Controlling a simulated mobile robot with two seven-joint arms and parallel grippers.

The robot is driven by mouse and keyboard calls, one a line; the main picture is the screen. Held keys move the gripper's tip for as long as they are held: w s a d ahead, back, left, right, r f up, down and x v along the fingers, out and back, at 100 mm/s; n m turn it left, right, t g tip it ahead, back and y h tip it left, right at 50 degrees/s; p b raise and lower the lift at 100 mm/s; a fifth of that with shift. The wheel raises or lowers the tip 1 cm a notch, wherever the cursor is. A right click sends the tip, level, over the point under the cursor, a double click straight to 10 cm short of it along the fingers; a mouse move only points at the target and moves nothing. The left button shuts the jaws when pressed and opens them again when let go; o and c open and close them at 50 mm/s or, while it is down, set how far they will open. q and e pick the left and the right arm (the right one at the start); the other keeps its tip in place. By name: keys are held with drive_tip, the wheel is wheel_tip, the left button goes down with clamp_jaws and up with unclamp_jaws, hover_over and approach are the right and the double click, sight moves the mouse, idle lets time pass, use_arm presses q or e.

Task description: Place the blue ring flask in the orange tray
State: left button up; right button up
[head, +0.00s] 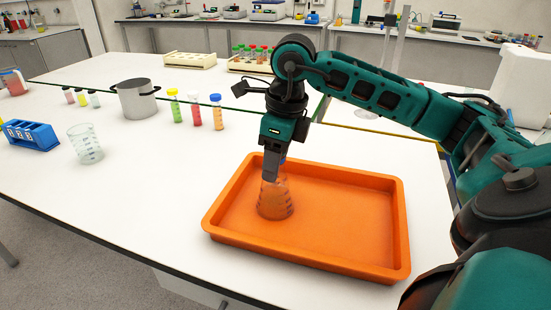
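The orange tray (345,225) lies on the white bench, at the centre right of the head view. A clear conical flask (275,202) with dark graduation marks stands inside the tray, towards its left side. A bit of blue shows at the flask's neck. My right gripper (272,172) points down at the flask's top, with its fingers at the neck. The fingers overlap in this view and cover most of the neck, so I cannot tell whether they grip it. My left gripper is out of view.
A clear beaker (86,146), a blue rack (31,136) and a metal pot (136,99) stand on the left of the bench. Several capped tubes (195,112) stand behind the tray's left side. Racks (190,61) stand farther back.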

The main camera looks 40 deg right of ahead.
drive_tip(key=o, duration=0.4)
drive_tip(key=shift+r, duration=0.5)
drive_tip(key=r, duration=0.3)
drive_tip(key=s+r+p, duration=0.1)
drive_tip(key=r, duration=0.3)
drive_tip(key=r+p, duration=0.1)
drive_tip(key=r, duration=0.3)
drive_tip(key=shift+s+d+r, duration=0.1)
drive_tip(key=shift+s+d, duration=0.15)
drive_tip(key=shift+d, duration=0.15)
drive_tip(key=shift+s, duration=0.1)
